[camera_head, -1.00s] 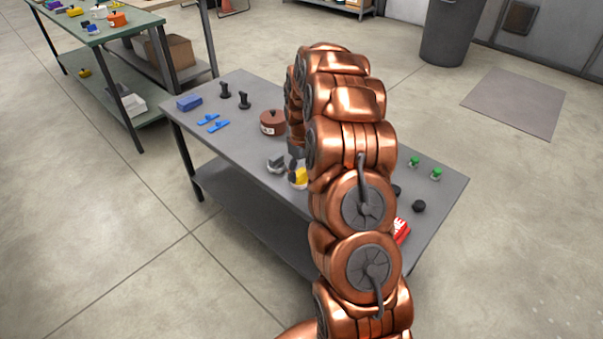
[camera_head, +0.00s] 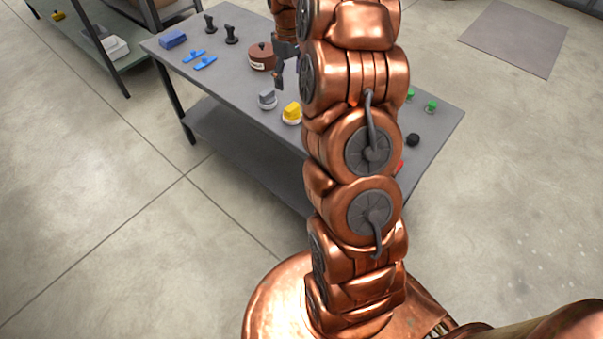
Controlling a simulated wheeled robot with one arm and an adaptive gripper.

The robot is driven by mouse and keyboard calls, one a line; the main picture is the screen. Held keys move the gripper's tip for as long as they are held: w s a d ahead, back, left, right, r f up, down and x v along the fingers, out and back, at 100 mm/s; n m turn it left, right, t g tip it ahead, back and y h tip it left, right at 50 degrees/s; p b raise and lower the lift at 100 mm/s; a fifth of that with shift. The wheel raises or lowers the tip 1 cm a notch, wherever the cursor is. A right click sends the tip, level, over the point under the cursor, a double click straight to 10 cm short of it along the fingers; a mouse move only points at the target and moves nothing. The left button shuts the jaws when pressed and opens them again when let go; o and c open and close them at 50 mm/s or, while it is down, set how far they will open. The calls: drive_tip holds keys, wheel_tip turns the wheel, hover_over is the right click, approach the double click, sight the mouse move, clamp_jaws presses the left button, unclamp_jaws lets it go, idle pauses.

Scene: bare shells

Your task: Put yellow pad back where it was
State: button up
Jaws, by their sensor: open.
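The yellow pad (camera_head: 292,111) sits on a small white round base near the front edge of the grey table (camera_head: 232,92). Part of my arm is just to its right. My gripper (camera_head: 278,78) is open and empty, above and behind the yellow pad in the picture and apart from it. My arm hides part of the gripper. A similar grey piece (camera_head: 267,99) on a white base stands just left of the yellow pad.
A brown pot (camera_head: 262,57) stands close to the gripper's left. Blue clips (camera_head: 205,63), a blue block (camera_head: 173,39) and black upright pieces (camera_head: 231,35) stand further left. Green-topped items (camera_head: 431,106) and a black knob (camera_head: 413,140) lie right of my arm.

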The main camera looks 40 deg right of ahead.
drive_tip(key=s+a+r, duration=0.3)
drive_tip(key=s+a, duration=0.5)
drive_tip(key=s+a+r, duration=0.4)
drive_tip(key=s+a, duration=0.3)
drive_tip(key=a, duration=0.1)
drive_tip(key=s+a+f+m+g, duration=0.1)
drive_tip(key=s+a, duration=0.2)
drive_tip(key=s, duration=0.8)
drive_tip(key=s+a+m, duration=0.1)
drive_tip(key=s+a, duration=0.3)
drive_tip(key=s, duration=0.7)
drive_tip(key=shift+f+m+g, duration=0.3)
drive_tip(key=shift+f+g, duration=0.05)
drive_tip(key=shift+g, duration=0.05)
wheel_tip(320, 180, up, 8)
drive_tip(key=p, duration=0.8)
drive_tip(key=shift+r, duration=0.15)
drive_tip(key=shift+c, duration=0.2)
